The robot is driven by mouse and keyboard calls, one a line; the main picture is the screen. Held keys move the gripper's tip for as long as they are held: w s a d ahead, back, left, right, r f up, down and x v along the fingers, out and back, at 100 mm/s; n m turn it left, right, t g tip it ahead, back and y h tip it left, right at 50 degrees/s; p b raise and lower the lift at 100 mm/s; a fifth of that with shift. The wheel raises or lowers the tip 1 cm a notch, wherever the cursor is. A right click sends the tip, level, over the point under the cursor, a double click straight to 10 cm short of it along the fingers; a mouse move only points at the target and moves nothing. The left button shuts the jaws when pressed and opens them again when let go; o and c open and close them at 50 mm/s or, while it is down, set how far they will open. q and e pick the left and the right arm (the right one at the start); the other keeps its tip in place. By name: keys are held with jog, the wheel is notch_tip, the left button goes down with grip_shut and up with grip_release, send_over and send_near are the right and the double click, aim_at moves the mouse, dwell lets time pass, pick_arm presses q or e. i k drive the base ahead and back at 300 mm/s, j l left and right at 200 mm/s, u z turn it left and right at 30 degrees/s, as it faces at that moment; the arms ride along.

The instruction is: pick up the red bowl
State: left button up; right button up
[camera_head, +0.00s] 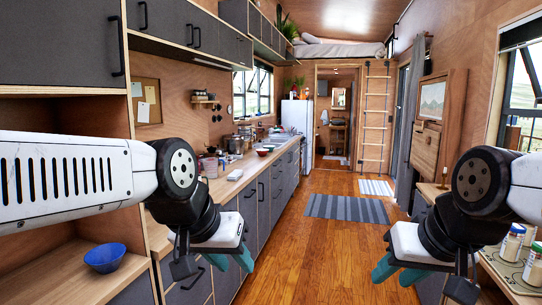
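A small red bowl (265,151) appears on the long wooden counter (224,187) at left of centre, well ahead of me. It is small in view, and its contents are hard to tell. My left gripper (231,261) hangs in front of the near cabinets, far short of the bowl. Its teal fingers stand apart with nothing between them. My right gripper (398,271) hangs over the floor at the right, also with its fingers apart and empty. Both are far from the bowl.
A blue bowl (104,258) sits on a low wooden shelf at the near left. Several jars (511,243) stand on a surface at the right. The wooden floor (310,248) between the two sides is clear, with a striped rug (346,208) further on.

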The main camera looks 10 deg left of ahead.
aim_at(262, 153)
jog(key=z, duration=0.3)
jog(key=i, duration=1.35)
jog(key=i+u, duration=0.15)
jog(key=i, duration=1.9)
jog(key=i+u, duration=0.1)
jog(key=i, duration=0.8)
jog(key=i+l+u, duration=0.15)
jog(key=i, duration=0.7)
jog(key=i+u, duration=0.3)
jog(key=i, duration=0.15)
jog(key=i+l+u, duration=0.15)
jog(key=i+u, duration=0.2)
jog(key=i+j+u, duration=0.1)
jog(key=i+u, duration=0.15)
jog(key=u, duration=0.2)
jog(key=i+u, duration=0.3)
jog(key=u, duration=0.15)
jog(key=i+u, duration=0.25)
jog(key=u, duration=0.15)
